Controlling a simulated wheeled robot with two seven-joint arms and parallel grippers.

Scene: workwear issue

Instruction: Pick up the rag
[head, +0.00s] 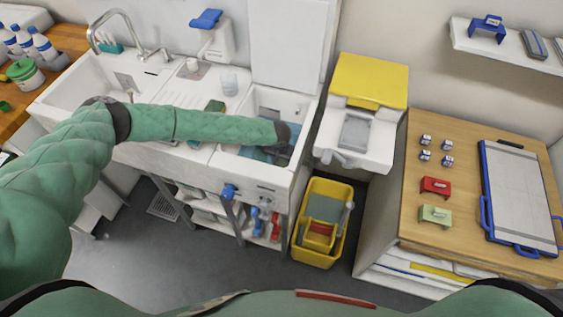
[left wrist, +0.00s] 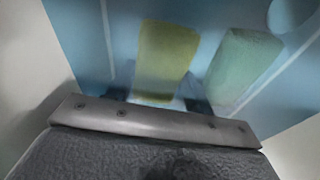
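My left arm reaches across the counter into the right-hand sink basin (head: 244,152). My left gripper (left wrist: 157,98) is down in this basin, and its fingers are mostly hidden in the head view. In the left wrist view its two dark fingertips look apart, pointing into blue water. A yellow-green flat piece (left wrist: 166,58) lies ahead, between and beyond the fingertips. A pale green piece (left wrist: 243,65) lies to its right. Both look blurred under the water, and I cannot tell which of them is the rag. Neither is clearly gripped. My right gripper is out of view.
A yellow bucket (head: 322,222) is on the floor. A wooden table (head: 450,115) is at the right.

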